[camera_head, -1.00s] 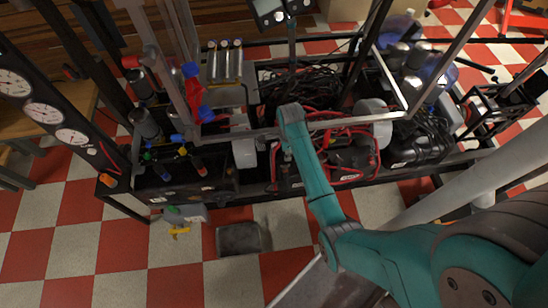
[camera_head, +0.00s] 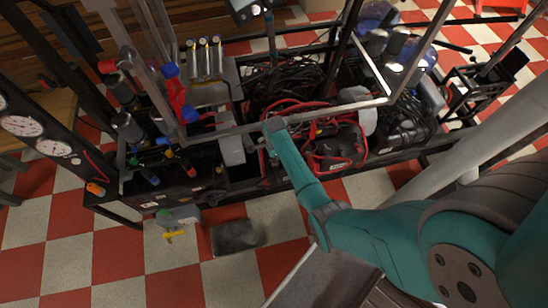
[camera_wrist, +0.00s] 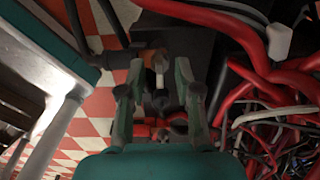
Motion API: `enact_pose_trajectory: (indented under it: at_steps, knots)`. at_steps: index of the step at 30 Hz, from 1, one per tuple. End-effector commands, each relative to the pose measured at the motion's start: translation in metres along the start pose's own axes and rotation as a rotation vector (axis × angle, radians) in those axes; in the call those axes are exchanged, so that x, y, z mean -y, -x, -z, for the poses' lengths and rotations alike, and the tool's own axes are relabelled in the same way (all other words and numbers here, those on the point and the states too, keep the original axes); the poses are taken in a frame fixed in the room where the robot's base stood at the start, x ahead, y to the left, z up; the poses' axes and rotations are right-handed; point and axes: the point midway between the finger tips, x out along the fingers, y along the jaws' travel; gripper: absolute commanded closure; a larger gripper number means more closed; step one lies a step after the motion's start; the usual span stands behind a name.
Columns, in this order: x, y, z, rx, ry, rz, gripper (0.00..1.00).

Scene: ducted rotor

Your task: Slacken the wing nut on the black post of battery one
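In the wrist view my gripper (camera_wrist: 158,80) is open, its two teal fingers on either side of a small pale metal piece (camera_wrist: 159,62). This piece may be the wing nut; its wings are not clear. An orange-brown piece (camera_wrist: 146,55) adjoins it on the left. A dark upright part (camera_wrist: 157,100) shows lower between the fingers; I cannot tell whether it is the black post. Clear gaps show between both fingers and the pale piece. In the head view a black battery-like unit (camera_head: 338,148) lies among red cables; my fingers are hidden by my teal wrist.
Thick red cables (camera_wrist: 232,25) and a tangle of thin wires (camera_wrist: 285,120) crowd the gripper's right. A metal frame bar (camera_head: 335,108) crosses above the units by my wrist. A gauge panel (camera_head: 52,147) stands at left. A dark tray (camera_head: 234,236) lies on the checkered floor.

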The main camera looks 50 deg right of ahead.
Motion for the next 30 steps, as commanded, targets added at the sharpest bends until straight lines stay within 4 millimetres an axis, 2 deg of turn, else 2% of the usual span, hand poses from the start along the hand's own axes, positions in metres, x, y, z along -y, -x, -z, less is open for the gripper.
enact_pose_trajectory:
  at_steps: [5,6,10,22,30]
  knots:
    - [0.0000,-0.0002,0.0000,0.000,0.000,0.000,0.67]
    - [-0.0001,-0.0002,0.0000,0.000,0.000,0.000,0.69]
    - [-0.0002,-0.0002,0.0000,0.000,0.000,0.000,1.00]
    - [-0.0002,-0.0001,0.0001,0.000,0.023,0.000,1.00]
    - [-0.0002,-0.0001,0.0001,0.000,0.161,0.000,1.00]
